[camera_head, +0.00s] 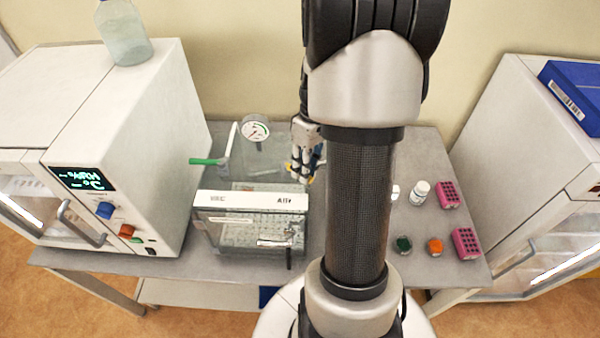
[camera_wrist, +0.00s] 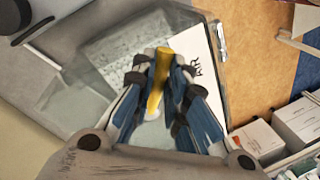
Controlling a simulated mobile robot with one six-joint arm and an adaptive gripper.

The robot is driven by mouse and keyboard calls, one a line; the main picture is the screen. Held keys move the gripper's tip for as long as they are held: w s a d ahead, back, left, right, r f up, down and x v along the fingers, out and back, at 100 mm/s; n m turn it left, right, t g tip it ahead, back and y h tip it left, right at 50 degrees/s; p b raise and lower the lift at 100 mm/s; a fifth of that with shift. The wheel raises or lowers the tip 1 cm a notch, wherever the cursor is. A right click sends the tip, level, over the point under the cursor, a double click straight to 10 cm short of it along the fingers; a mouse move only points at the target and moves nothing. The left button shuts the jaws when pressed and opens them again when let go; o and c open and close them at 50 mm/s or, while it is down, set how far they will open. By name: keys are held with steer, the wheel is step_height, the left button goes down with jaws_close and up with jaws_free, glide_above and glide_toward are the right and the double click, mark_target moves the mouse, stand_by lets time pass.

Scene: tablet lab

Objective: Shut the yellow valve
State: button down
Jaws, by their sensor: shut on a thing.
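The yellow valve handle (camera_wrist: 157,88) shows in the wrist view as a yellow lever between my fingertips. My gripper (camera_wrist: 160,78) is shut on it, with a blue-padded finger on each side. In the head view my gripper (camera_head: 303,170) is at the back right of a clear chamber (camera_head: 240,238), on the side marked AIR. Only a small bit of yellow shows there. My arm and fingers hide most of the valve.
A green-handled valve (camera_head: 204,162) and a round gauge (camera_head: 256,130) are at the chamber's back left. A white oven (camera_head: 130,130) stands left, another white cabinet (camera_head: 520,140) right. Pink racks (camera_head: 449,195) and small jars (camera_head: 403,244) stand on the grey table's right side.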

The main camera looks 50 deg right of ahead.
steer(key=d+n, duration=0.1)
steer(key=n, duration=0.1)
steer(key=d+n, duration=0.1)
steer(key=shift+w+n+g, duration=0.3)
steer(key=shift+n, duration=0.1)
steer(key=shift+w+d+n+g, duration=0.15)
steer(key=shift+w+d+n, duration=0.2)
steer(key=shift+n, duration=0.55)
steer(key=shift+w+d+n+g, duration=0.2)
steer(key=shift+d+n, duration=0.1)
steer(key=shift+n, duration=0.6)
steer(key=shift+h, duration=0.3)
steer(key=c, duration=1.6)
jaws_free()
steer(key=r, duration=0.4)
steer(key=w+d+r, duration=0.1)
steer(key=r, duration=0.6)
steer(key=shift+w+d+r, duration=0.3)
steer(key=shift+d+r, duration=0.1)
